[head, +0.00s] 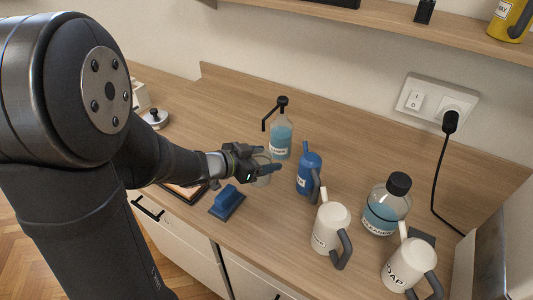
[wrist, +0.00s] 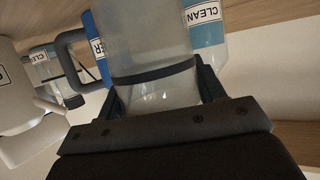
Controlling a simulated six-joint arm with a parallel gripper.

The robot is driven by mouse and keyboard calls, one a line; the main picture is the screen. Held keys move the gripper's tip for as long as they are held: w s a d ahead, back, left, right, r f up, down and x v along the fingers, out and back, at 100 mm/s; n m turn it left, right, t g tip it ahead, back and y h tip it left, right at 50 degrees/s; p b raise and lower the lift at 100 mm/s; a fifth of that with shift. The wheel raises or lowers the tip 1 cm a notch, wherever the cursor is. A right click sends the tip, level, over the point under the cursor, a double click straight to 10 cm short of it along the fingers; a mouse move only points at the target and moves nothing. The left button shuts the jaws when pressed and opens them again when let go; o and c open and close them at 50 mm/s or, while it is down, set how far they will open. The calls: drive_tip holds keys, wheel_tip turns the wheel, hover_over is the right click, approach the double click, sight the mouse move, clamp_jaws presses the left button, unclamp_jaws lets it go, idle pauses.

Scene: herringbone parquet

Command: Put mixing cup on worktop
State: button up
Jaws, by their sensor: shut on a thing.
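The mixing cup is a clear, greyish cup with a dark band. It fills the middle of the wrist view (wrist: 145,45), and part of it shows below my gripper in the head view (head: 262,180). My gripper (head: 270,160) is shut on the cup, with one finger on each side in the wrist view (wrist: 160,90). The wooden worktop (head: 275,215) lies below. The fingers hide much of the cup in the head view, and I cannot tell whether its base touches the worktop.
A clear pump bottle (head: 281,138) stands just behind the cup, and a blue jug (head: 309,175) stands right of it. White jugs (head: 331,230) and a black-capped bottle (head: 386,210) stand at right. The front-middle worktop is clear.

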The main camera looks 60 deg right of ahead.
drive_tip(key=d+f, duration=0.1)
drive_tip(key=w+d, duration=0.1)
drive_tip(key=d, duration=0.1)
drive_tip(key=d+f, duration=0.1)
drive_tip(key=d, duration=0.1)
drive_tip(key=shift+w+d+f, duration=0.15)
drive_tip(key=shift+w+f, duration=0.2)
drive_tip(key=shift+f, duration=0.35)
drive_tip(key=shift+f, duration=0.2)
drive_tip(key=o, duration=1.1)
drive_tip(key=shift+r, duration=0.2)
drive_tip(key=v, duration=1.2)
